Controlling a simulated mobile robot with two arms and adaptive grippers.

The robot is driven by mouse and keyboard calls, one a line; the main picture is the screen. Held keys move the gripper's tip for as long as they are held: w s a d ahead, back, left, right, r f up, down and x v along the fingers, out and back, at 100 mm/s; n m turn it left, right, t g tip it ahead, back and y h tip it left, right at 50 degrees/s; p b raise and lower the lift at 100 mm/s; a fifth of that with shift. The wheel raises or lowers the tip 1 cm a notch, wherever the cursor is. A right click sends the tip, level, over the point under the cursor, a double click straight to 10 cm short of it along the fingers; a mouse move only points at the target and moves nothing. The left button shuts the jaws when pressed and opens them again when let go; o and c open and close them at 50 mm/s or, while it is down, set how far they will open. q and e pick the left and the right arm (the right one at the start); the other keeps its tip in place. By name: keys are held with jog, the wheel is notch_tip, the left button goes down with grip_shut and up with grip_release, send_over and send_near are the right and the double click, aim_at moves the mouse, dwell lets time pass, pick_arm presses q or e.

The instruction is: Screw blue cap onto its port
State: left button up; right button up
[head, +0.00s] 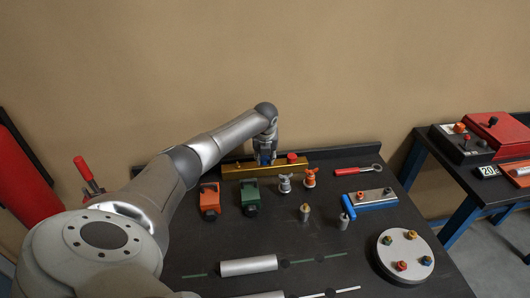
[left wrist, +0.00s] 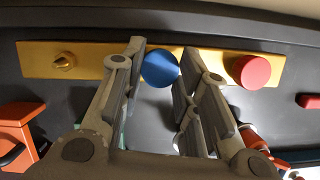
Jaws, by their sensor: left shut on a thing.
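My left gripper (head: 265,158) is over the middle of a yellow bar (head: 236,171) at the back of the dark bench. In the left wrist view, its two fingers (left wrist: 160,72) are shut on a round blue cap (left wrist: 160,67), one on each side. The cap lies in front of the yellow bar (left wrist: 210,64) there and hides whatever is under it. I cannot tell whether it is seated on a port. A red cap (left wrist: 251,71) is on the bar to the right, and a bare brass port (left wrist: 65,62) shows to the left. My right gripper is not in view.
An orange block (head: 209,200), a green block (head: 250,196) and small valves (head: 285,183) stand just in front of the bar. A red-handled wrench (head: 359,170) lies to its right. A round grey plate (head: 405,254) is at the front right.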

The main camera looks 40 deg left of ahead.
pick_arm(q)
jog(key=shift+m+t+h, duration=0.3)
jog(key=shift+m+h, duration=0.1)
jog(key=shift+m, duration=1.1)
jog(key=shift+f+m+b, duration=0.1)
jog(key=shift+m+b, duration=0.6)
jog(key=shift+m+h+b, duration=0.3)
jog(key=shift+m+h, duration=0.1)
jog(key=shift+m, duration=0.4)
jog(key=o, duration=1.2)
jog(key=shift+w+d, duration=0.1)
jog(key=shift+d, duration=0.05)
